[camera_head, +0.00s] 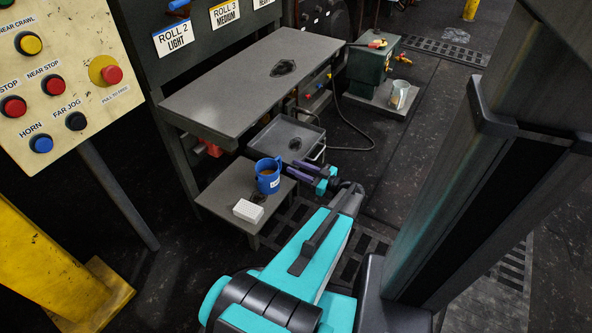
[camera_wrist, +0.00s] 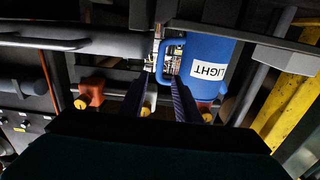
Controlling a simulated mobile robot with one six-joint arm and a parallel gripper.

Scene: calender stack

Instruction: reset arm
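My gripper (camera_head: 293,168) reaches out low over the floor, just right of a blue mug (camera_head: 268,181). Its two purple fingers are apart, and I see nothing held between them. The mug stands upright with dark contents on a low grey table (camera_head: 222,186). In the wrist view the fingers (camera_wrist: 160,80) are spread, and the mug (camera_wrist: 208,65) appears upside down with a "LIGHT" label. Its handle (camera_wrist: 168,42) lies just beyond the fingertips; whether they touch it I cannot tell.
A white block (camera_head: 248,210) sits on the low table. A grey tray (camera_head: 276,143) and a larger bench (camera_head: 230,90) stand behind. A button panel (camera_head: 50,85) is at left, a green cabinet (camera_head: 368,68) and a metal jug (camera_head: 399,95) at the back right.

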